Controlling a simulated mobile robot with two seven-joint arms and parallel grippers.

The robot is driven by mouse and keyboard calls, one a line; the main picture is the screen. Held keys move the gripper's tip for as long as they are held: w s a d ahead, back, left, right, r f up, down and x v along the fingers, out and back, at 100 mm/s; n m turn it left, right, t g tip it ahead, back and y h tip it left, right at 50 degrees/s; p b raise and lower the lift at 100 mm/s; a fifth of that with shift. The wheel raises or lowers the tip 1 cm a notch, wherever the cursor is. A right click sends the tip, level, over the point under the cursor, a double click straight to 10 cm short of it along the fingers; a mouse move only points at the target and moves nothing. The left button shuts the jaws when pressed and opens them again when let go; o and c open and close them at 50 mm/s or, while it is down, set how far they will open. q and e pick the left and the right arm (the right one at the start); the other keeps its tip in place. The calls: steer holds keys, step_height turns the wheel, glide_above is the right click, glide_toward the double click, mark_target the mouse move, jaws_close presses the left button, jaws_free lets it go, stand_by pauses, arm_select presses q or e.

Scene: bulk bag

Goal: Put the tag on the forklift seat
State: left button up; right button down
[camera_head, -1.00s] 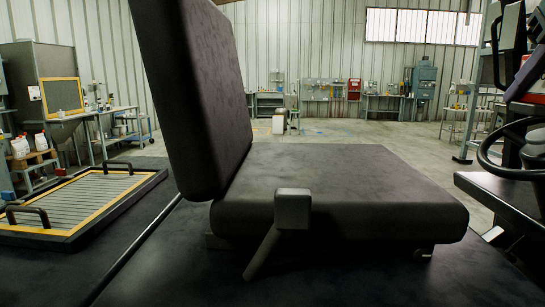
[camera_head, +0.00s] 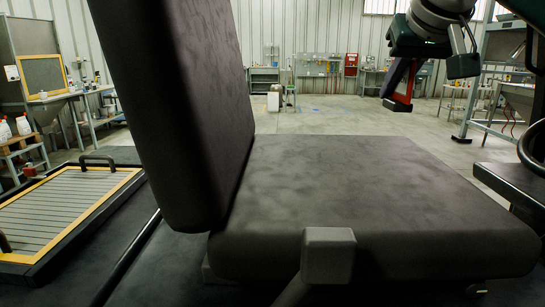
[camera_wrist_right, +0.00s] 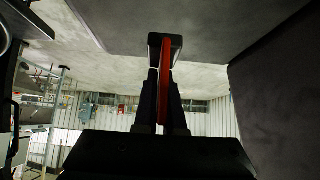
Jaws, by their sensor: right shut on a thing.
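The forklift seat has a dark grey cushion (camera_head: 370,195) lying flat and an upright backrest (camera_head: 175,90) on its left. The cushion top is bare. My right gripper (camera_head: 402,78) hangs at the upper right, above and beyond the seat cushion. It is shut on the tag (camera_head: 404,86), a thin red piece with dark edges and a black block at its end. In the right wrist view the red tag (camera_wrist_right: 165,75) stands edge-on between the two dark fingers, apart from the seat. My left gripper is not in view.
A grey block on a lever (camera_head: 328,256) stands at the seat's near edge. A yellow-framed grille (camera_head: 65,212) with black handles lies at left. A dark console (camera_head: 515,185) and steering wheel edge are at right. Workbenches line the far wall, with open floor before them.

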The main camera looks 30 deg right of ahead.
step_height(320, 180, down, 8)
steer(key=shift+f, duration=2.7)
steer(key=shift+f, duration=0.1)
steer(key=c, duration=1)
jaws_free()
